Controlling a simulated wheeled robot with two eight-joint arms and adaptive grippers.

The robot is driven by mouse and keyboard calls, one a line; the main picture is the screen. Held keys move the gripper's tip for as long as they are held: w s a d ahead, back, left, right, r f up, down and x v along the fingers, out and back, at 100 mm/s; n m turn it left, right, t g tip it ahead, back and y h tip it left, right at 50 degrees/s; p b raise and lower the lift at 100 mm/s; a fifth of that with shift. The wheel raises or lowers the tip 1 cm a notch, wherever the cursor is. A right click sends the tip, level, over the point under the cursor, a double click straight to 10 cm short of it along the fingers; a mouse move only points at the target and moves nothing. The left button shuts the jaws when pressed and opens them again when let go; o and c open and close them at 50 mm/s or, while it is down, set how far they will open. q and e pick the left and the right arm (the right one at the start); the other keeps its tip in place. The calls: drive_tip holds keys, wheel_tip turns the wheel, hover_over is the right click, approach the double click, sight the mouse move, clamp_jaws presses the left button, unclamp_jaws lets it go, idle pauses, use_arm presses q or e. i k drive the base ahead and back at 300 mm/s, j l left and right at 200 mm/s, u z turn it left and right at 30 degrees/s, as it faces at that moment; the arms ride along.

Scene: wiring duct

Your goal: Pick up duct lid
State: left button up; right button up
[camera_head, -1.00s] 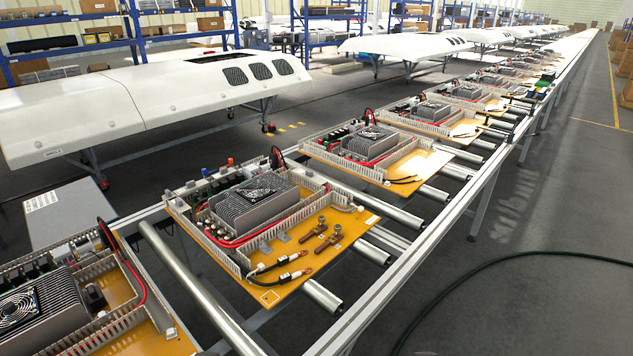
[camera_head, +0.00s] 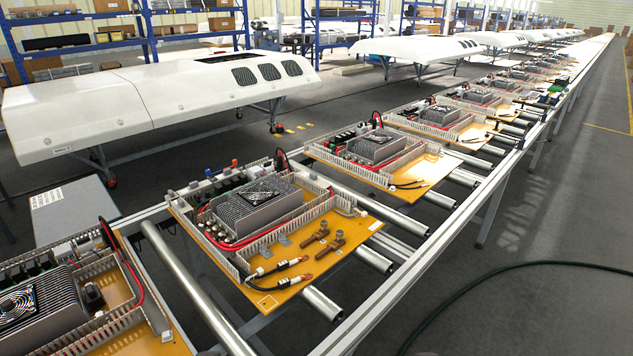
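An orange panel (camera_head: 366,233) lies on the roller conveyor in the middle of the view. It carries grey slotted wiring duct (camera_head: 291,226) around a finned heat-sink block (camera_head: 248,211) with a fan. The duct looks open-topped, with red and black wires beside it. I cannot make out a separate duct lid. Neither of my grippers is in view.
More such panels sit along the conveyor, one at the lower left (camera_head: 172,338) and several receding to the upper right. Metal rollers (camera_head: 322,303) show between them. A grey box (camera_head: 76,208) and a white shell (camera_head: 170,97) stand behind.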

sight(311, 178)
drive_tip(key=k+l, duration=0.1)
drive_tip(key=l, duration=1.65)
drive_tip(key=i+l, duration=0.6)
drive_tip(key=i+l+u, duration=0.1)
drive_tip(key=i+l, duration=0.55)
drive_tip(key=l, duration=0.2)
